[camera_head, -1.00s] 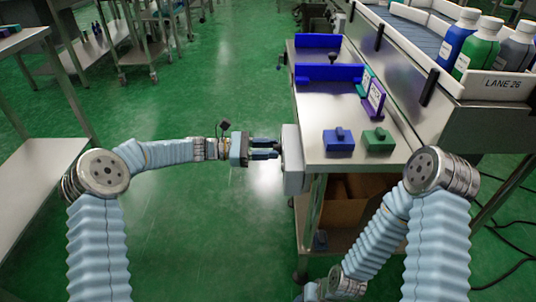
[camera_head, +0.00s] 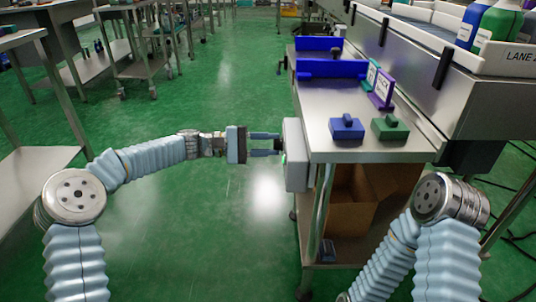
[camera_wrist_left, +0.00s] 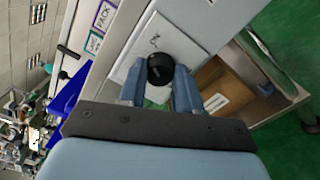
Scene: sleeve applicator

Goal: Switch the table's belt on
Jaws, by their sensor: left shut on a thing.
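The switch box (camera_head: 295,155) is a pale grey box on the left end of the steel table. In the left wrist view its light face plate (camera_wrist_left: 183,45) carries a round black knob (camera_wrist_left: 160,69) with a pale mark, and the word ON is printed beside it. My left gripper (camera_head: 279,146) reaches the box from the left. In the left wrist view its two blue fingers (camera_wrist_left: 161,78) are shut on the knob, one on each side. A bit of green shows between the fingers. My right gripper is out of view; only its arm shows at lower right.
Behind is the lane conveyor (camera_head: 470,85) with bottles. A cardboard box (camera_head: 358,200) sits on the shelf below.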

